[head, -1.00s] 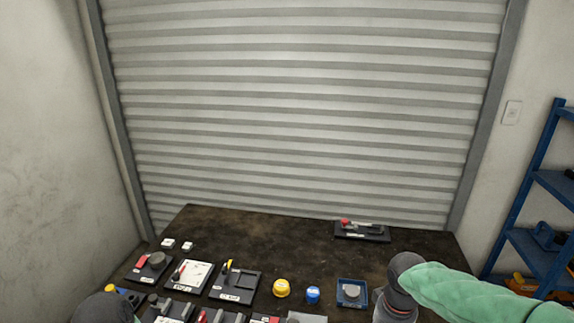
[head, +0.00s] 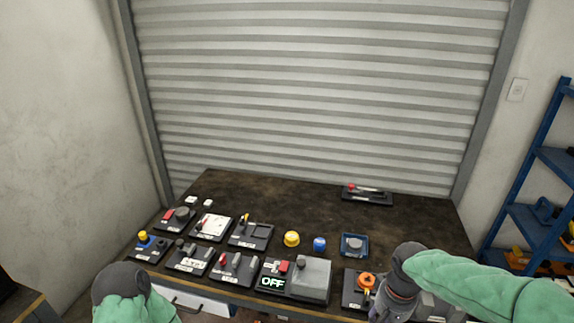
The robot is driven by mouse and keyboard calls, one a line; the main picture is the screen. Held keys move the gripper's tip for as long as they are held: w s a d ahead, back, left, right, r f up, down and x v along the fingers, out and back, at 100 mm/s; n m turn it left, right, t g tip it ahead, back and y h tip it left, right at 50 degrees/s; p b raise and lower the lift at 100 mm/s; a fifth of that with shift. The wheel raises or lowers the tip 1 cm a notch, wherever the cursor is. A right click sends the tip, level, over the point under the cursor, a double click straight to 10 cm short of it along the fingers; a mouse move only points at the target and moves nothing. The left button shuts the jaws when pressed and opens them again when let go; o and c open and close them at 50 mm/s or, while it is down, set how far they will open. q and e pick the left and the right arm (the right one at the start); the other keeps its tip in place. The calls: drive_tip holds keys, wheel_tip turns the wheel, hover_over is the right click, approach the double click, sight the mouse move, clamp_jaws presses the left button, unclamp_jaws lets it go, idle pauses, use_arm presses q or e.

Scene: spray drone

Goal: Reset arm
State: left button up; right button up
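My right arm (head: 470,285) in its green sleeve comes in from the right. Its dark joint (head: 408,262) bends down to a grey end section (head: 396,300) over the bench's front right. That end hangs beside a panel with an orange knob (head: 366,281) and covers part of what is behind it; whether it touches cannot be told. Its fingertips are not clearly visible. My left arm (head: 128,290), green sleeve and dark rounded joint, shows at the bottom left, in front of the bench. Its gripper is not visible. No held object shows.
A dark bench (head: 300,200) carries several control panels, a yellow button (head: 291,239), a blue button (head: 319,244) and a grey box with an OFF display (head: 272,283). A shutter (head: 320,90) stands behind; blue shelving (head: 545,190) is right. The bench's back middle is clear.

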drive_tip(key=s+a+f+n+y, duration=0.1)
drive_tip(key=a+f, duration=0.3)
drive_tip(key=f, duration=0.4)
drive_tip(key=s+a+f+y, duration=0.15)
drive_tip(key=a+f, duration=0.25)
drive_tip(key=f, duration=0.5)
drive_tip(key=s+a+f, duration=0.2)
drive_tip(key=s+f, duration=0.3)
drive_tip(key=f, duration=0.2)
drive_tip(key=s+a+f+y, duration=0.1)
drive_tip(key=s+a+f, duration=0.2)
drive_tip(key=f, duration=0.4)
drive_tip(key=shift+s+a+f+m, duration=0.3)
drive_tip(key=shift+s+m, duration=0.1)
drive_tip(key=shift+s, duration=0.45)
